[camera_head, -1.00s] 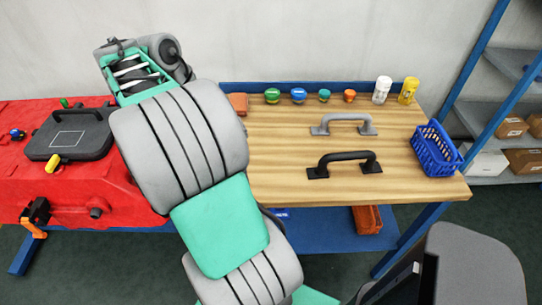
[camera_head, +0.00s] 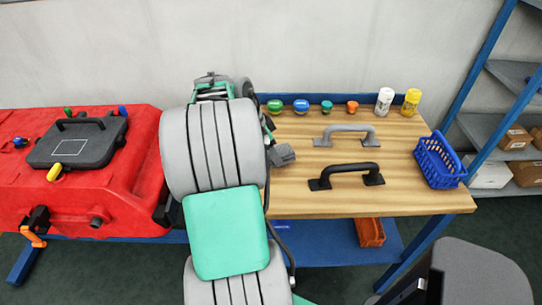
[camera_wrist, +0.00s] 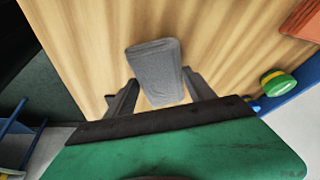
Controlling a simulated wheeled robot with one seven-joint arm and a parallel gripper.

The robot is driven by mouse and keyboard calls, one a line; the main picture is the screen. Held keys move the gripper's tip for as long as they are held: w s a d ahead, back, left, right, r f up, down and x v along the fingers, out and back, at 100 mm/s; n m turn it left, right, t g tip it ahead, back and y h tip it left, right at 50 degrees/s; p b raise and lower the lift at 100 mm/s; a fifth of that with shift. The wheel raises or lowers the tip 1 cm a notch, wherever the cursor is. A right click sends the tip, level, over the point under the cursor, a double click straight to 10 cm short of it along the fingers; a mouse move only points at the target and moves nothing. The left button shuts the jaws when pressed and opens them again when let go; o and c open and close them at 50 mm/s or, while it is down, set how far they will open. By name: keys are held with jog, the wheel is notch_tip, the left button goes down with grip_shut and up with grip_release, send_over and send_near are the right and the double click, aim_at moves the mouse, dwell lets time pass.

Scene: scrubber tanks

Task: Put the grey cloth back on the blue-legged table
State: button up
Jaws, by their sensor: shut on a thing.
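The grey cloth (camera_wrist: 155,72) is a small, roughly rectangular folded piece in the wrist view. My gripper (camera_wrist: 160,88) is shut on it, with a dark finger on either side. The wooden top of the blue-legged table (camera_head: 400,200) lies beneath the cloth. I cannot tell whether the cloth touches the top. In the head view my arm covers the left part of the table. A grey piece shows at the arm's right edge, and I cannot tell whether it is cloth or gripper.
A grey handle (camera_head: 345,136) and a black handle (camera_head: 346,176) are on the table. Coloured knobs (camera_head: 301,105), a white bottle (camera_head: 384,101) and a yellow bottle (camera_head: 411,102) line the back. A blue basket (camera_head: 438,160) is at right. A red machine (camera_head: 110,180) stands left.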

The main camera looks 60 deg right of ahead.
jog(key=shift+f, duration=1.35)
jog(key=o, duration=1.2)
jog(key=v, duration=1.2)
jog(key=w+a+n+t, duration=0.3)
jog(key=w+a+n, duration=0.6)
jog(key=a, duration=0.3)
jog(key=a+f+n+t+y, duration=0.1)
jog(key=a+n, duration=0.4)
jog(key=a, duration=0.4)
jog(key=a+f+n+t+y, duration=0.1)
jog(key=a+n, duration=0.5)
jog(key=a, duration=0.3)
jog(key=a+f+n+t+y, duration=0.1)
jog(key=a+f+n, duration=0.1)
jog(key=a+n, duration=0.4)
jog(key=shift+a+y, duration=0.3)
jog(key=shift+a, duration=1.35)
